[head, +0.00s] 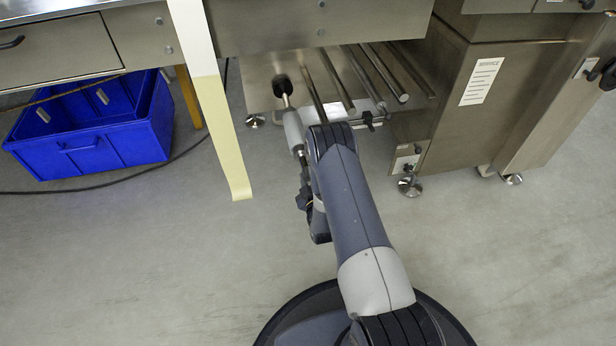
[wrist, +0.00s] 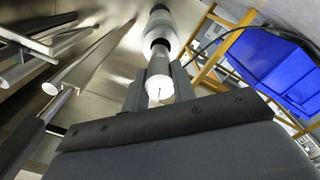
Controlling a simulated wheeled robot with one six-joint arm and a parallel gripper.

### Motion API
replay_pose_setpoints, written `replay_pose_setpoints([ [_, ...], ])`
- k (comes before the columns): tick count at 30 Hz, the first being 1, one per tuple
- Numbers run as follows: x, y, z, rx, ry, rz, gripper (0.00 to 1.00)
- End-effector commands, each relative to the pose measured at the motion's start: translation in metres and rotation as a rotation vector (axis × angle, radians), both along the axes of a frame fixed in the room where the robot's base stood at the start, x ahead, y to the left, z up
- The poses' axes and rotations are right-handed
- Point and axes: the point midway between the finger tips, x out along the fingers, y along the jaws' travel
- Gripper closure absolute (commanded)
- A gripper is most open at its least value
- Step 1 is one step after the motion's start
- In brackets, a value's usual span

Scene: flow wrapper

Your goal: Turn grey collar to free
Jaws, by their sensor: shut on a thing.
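The grey collar (head: 293,130) is a light grey cylinder on a thin metal shaft with a black round end (head: 280,86), below the machine. In the wrist view the collar (wrist: 158,28) points toward the camera, with a narrower, bright-faced near end (wrist: 160,88). My gripper (head: 300,162) is at this near end, in line with the shaft. In the wrist view my gripper (wrist: 157,84) has one finger on each side of it and is shut on it. My arm hides part of the gripper in the head view. I cannot tell how far the collar is turned.
Several metal bars (head: 372,75) lie right of the shaft under the machine. A steel cabinet (head: 440,120) stands further right. A yellow-white strip (head: 222,130) hangs close on the left. A blue crate (head: 95,150) and a dark cable are at far left. The front floor is clear.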

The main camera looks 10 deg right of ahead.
Motion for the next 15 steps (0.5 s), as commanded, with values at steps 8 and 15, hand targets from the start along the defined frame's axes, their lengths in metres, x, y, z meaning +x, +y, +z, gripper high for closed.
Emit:
replay_pose_setpoints([
  [8,0.0000,0.0004,-0.0002,-0.263,-0.001,0.001,0.98],
  [15,0.0000,0.0004,-0.0004,-0.492,-0.001,0.001,0.98],
])
